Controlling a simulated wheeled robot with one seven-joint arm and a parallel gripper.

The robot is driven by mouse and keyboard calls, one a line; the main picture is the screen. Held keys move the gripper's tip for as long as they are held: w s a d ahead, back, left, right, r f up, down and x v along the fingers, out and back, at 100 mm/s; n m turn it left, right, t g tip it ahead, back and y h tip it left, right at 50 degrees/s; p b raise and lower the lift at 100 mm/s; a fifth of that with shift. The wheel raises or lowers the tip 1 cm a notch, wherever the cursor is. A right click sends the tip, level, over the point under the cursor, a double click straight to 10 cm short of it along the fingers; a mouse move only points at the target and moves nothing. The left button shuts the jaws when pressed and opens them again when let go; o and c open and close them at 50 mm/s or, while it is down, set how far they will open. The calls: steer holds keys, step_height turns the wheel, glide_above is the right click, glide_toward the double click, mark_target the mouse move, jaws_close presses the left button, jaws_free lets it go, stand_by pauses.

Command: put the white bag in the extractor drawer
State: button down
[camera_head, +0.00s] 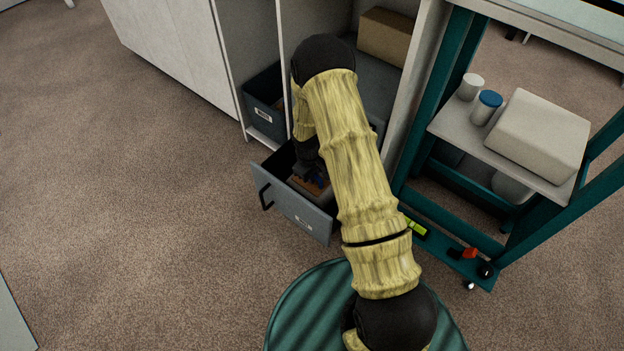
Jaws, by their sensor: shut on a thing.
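The grey drawer (293,211) is pulled out from the bottom of the white cabinet and has a black handle and a small label on its front. My gripper (309,174) points down into or just over the open drawer. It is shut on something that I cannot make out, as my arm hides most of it. A small brown and blue patch (319,184) shows beside the gripper, inside the drawer. I cannot make out a white bag at the gripper or in the drawer.
A dark bin (265,105) and a brown box (386,38) sit in the cabinet. To the right, a teal cart (446,176) carries a pale block-shaped thing (541,134), a white jar (470,87) and a blue-lidded jar (487,107). Carpet left of the drawer is clear.

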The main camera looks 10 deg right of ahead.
mark_target(309, 185)
steer(key=shift+w+f, duration=0.1)
steer(key=shift+f, duration=0.6)
steer(key=c, duration=1.5)
jaws_free()
steer(key=r+p, duration=0.2)
steer(key=r, duration=0.2)
steer(key=a+r+p, duration=0.1)
steer(key=r+p, duration=0.1)
steer(key=r, duration=0.2)
steer(key=s+r+p, duration=0.1)
steer(key=r+p, duration=0.2)
steer(key=r, duration=0.1)
steer(key=shift+a+r, duration=0.1)
steer(key=shift+a, duration=0.1)
